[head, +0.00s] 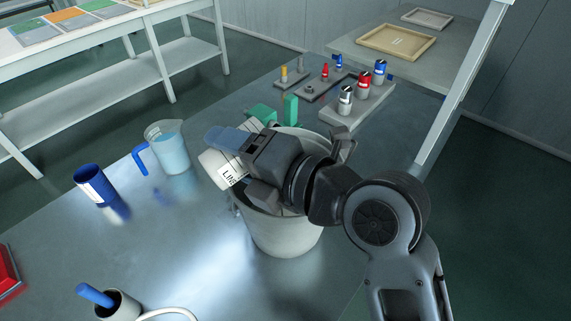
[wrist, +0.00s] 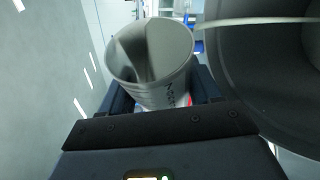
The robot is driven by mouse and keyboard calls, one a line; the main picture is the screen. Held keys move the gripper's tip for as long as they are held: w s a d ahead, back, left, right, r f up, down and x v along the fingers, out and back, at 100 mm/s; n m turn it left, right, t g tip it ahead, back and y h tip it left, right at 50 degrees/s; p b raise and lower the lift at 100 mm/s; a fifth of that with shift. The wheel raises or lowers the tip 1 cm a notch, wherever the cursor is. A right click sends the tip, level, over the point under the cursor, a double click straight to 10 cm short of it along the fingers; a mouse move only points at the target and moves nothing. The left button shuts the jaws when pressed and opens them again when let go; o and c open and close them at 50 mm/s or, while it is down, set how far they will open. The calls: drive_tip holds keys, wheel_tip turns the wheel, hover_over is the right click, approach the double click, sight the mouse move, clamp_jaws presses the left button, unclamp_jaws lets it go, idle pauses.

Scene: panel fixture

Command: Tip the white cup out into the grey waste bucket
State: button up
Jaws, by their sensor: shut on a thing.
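The white cup (head: 219,168), with dark lettering on its side, is held in my gripper (head: 236,163) at the left rim of the grey waste bucket (head: 285,236). The cup is tilted in the head view and partly covered by the gripper. In the wrist view the cup (wrist: 165,95) sits between the fingers of my gripper (wrist: 155,98), its mouth in sight. A darker grey patch shows inside; I cannot tell whether it is contents or shadow. The bucket's dark inside (wrist: 270,70) is beside the cup on the right. My gripper and arm hide much of the bucket's opening.
A clear jug with a blue handle (head: 170,152) and a blue cup (head: 95,185) stand left of the bucket. A blue-handled tool in a container (head: 112,303) is at the front left. The table between is bare.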

drive_tip(key=shift+w+d+f+m+b, duration=0.25)
drive_tip(key=shift+w+d+m+b, duration=0.2)
drive_tip(key=shift+b, duration=0.65)
idle(0.3)
drive_tip(key=shift+w+d+f+m+y+b, duration=0.1)
drive_tip(key=shift+d+f+m+y+b, duration=0.2)
drive_tip(key=shift+b, duration=0.45)
drive_tip(key=shift+a+f+m+y+b, duration=0.1)
drive_tip(key=shift+m+y+b, duration=0.25)
drive_tip(key=shift+b, duration=0.35)
idle(0.4)
drive_tip(key=shift+r, duration=0.15)
